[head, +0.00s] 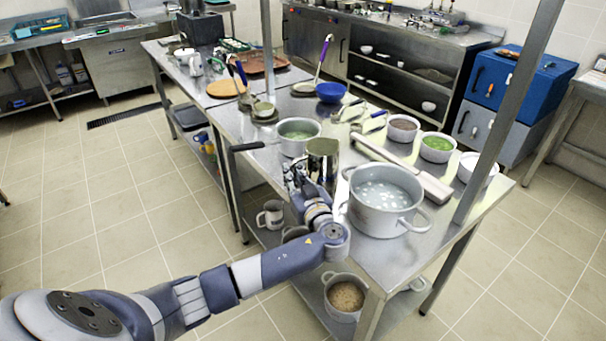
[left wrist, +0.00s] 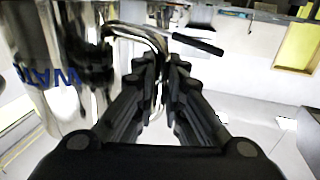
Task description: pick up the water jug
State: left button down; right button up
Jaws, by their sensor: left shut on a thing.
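The water jug (head: 322,160) is a shiny metal cylinder on the steel table in the head view, left of the big pot. In the left wrist view the jug (left wrist: 50,65) fills the upper left, with blue letters reading "WAT" on its side and a curved metal handle (left wrist: 140,33). My left gripper (head: 297,178) is at the jug's near left side. In the left wrist view its dark ridged fingers (left wrist: 158,85) are closed around the handle. The head view does not clearly show whether the jug's base touches the table. My right gripper is not in view.
A large stockpot (head: 370,221) stands right of the jug, and a smaller saucepan (head: 299,146) stands behind it. A metal post (head: 513,95) rises at the table's right. Pots stand on the lower shelf.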

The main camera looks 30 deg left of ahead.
aim_at(294, 167)
pick_arm(q)
jog(key=shift+r, duration=0.55)
notch_tip(294, 167, up, 2)
jog(key=shift+r+b, duration=0.1)
jog(key=shift+b, duration=0.4)
jog(key=s+d+r+b, duration=0.1)
jog(key=s+d, duration=0.2)
jog(key=s, duration=0.4)
jog(key=s+d+b, duration=0.1)
jog(key=s+d, duration=0.3)
jog(key=s, duration=0.3)
jog(key=shift+d+r+b, duration=0.2)
jog(key=shift+r+b, duration=0.15)
jog(key=shift+r, duration=0.05)
jog(key=shift+s+a, duration=0.1)
jog(key=shift+s, duration=0.05)
